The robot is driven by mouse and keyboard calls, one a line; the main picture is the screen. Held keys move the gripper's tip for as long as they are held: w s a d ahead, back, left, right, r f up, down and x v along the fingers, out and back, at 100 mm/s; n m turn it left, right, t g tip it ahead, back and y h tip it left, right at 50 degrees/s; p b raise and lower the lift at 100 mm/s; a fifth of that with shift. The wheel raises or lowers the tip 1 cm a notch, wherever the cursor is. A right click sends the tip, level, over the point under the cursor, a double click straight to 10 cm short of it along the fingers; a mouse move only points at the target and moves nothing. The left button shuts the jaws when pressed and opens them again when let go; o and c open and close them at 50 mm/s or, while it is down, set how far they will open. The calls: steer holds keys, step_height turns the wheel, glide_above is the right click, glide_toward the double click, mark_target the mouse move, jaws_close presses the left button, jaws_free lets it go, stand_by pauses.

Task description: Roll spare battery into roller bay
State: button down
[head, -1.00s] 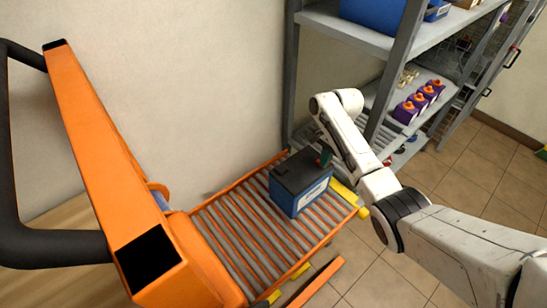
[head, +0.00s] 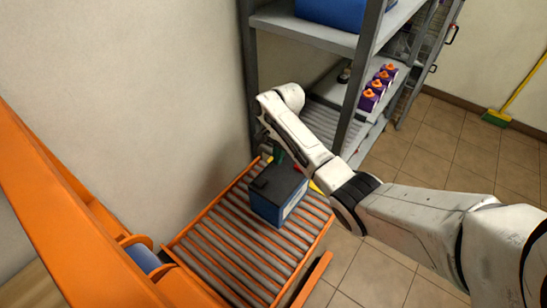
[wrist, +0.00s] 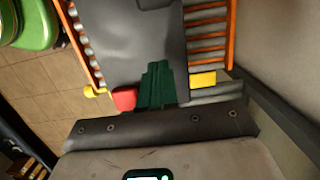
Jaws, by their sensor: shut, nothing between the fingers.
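The spare battery (head: 277,197), a blue box with a dark grey lid, stands upright on an orange-framed roller bed (head: 236,249). My gripper (head: 278,156) is at the battery's far edge, beside the rack, partly hidden by my arm. In the wrist view, my dark green fingers (wrist: 157,72) are shut together with nothing between them, over or against the edge of the battery's dark lid (wrist: 130,40). Contact cannot be told. A red part (wrist: 123,98) sits beside the fingers, and a yellow block (wrist: 203,80) is on the bed's frame.
A grey rack (head: 303,30) stands beyond the bed, with a roller shelf and purple-and-orange items (head: 375,90). A large orange frame (head: 80,190) is at the left. Rollers between it and the battery are clear.

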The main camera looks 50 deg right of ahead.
mark_target(259, 185)
steer(key=a+p, duration=0.1)
steer(key=a, duration=0.5)
steer(key=a+p, duration=0.1)
steer(key=a, duration=0.2)
steer(key=shift+s+a+r+p, duration=0.15)
steer(key=shift+s+a+p, duration=0.1)
steer(key=shift+a+p, duration=0.1)
steer(key=shift+f, duration=0.8)
steer(key=shift+s+a+f, duration=0.1)
steer(key=shift+f, duration=0.05)
